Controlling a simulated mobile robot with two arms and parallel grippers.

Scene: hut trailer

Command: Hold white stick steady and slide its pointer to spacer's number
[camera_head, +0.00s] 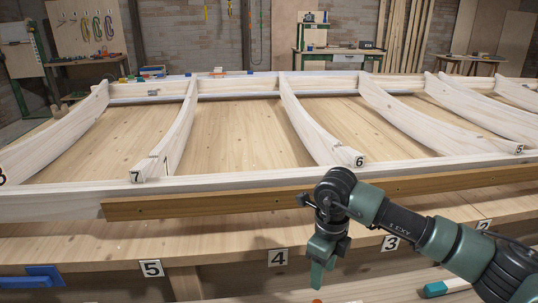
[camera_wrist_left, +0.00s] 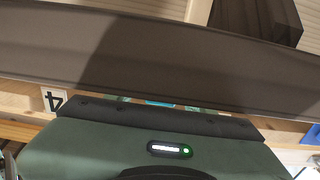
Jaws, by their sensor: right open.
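My right gripper (camera_head: 322,268) hangs pointing down in front of the bench edge, between the number 4 and 3 plates. It is open, and nothing shows between its fingers. A white stick-like piece with a teal end (camera_head: 446,287) lies low at the right, below my right forearm; I cannot make out a pointer on it. The curved white spacers carry number plates, among them 7 (camera_head: 136,177), 6 (camera_head: 359,161) and 5 (camera_head: 519,149).
A brown wooden strip (camera_head: 200,204) runs along the front of the white frame. The bench edge carries plates 5 (camera_head: 151,268), 4 (camera_head: 278,257) and 3 (camera_head: 390,243). Blue pieces (camera_head: 42,276) lie at the lower left. A small orange thing (camera_head: 317,300) is at the bottom edge.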

